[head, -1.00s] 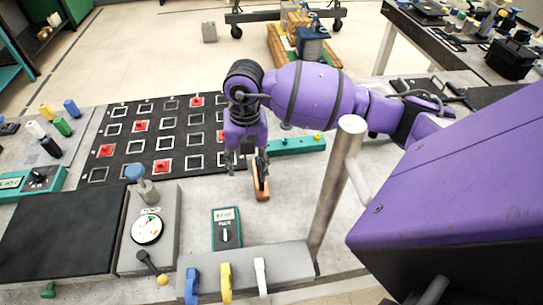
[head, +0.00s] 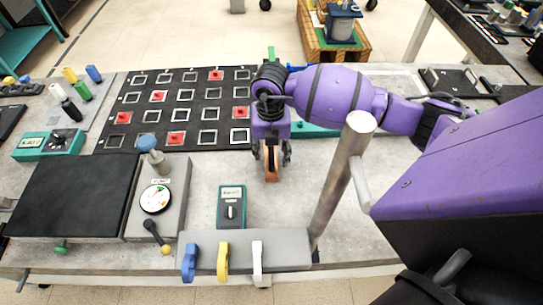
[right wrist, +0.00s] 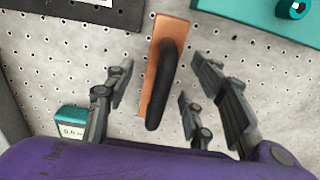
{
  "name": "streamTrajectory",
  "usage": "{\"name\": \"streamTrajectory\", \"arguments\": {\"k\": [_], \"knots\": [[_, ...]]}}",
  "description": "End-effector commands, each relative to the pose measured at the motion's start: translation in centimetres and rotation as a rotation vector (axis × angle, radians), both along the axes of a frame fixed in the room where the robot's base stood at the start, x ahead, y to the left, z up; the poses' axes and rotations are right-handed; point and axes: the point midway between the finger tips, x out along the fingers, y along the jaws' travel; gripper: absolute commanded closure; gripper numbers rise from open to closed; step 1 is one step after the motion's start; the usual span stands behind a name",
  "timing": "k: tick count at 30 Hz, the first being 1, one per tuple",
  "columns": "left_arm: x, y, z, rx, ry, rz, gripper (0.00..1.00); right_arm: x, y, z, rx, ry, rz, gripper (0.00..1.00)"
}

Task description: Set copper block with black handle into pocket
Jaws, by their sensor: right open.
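The copper block with the black handle (right wrist: 154,80) lies on the perforated grey bench top. In the right wrist view its black handle (right wrist: 164,85) curves along the block. In the head view the block (head: 271,174) shows below my right gripper (head: 271,157). In the right wrist view my right gripper (right wrist: 160,75) is open, its fingers on either side of the block with gaps. The black grid board (head: 170,98) has rows of white-outlined squares, several holding red pieces. I cannot tell which place is the pocket. My left gripper is not in view.
A green meter (head: 231,207) stands just in front of the block. A gauge box (head: 158,200) and a black plate (head: 75,195) lie to the left. A metal post (head: 340,185) rises at right. A teal bar (head: 315,131) lies behind the gripper.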

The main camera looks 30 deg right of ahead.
Motion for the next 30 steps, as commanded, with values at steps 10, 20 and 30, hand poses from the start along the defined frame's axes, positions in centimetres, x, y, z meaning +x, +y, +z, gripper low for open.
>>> {"name": "streamTrajectory", "arguments": {"k": [10, 20, 30], "knots": [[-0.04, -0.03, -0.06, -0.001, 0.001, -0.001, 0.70, -0.04, 0.03, -0.84, 0.001, 0.000, 0.001, 0.59], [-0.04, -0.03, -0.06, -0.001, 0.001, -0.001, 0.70, -0.04, 0.03, -0.82, 0.001, 0.000, 0.001, 1.00], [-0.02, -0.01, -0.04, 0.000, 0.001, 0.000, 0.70, 0.04, 0.04, -0.66, 0.001, -0.002, 0.001, 1.00]]}}
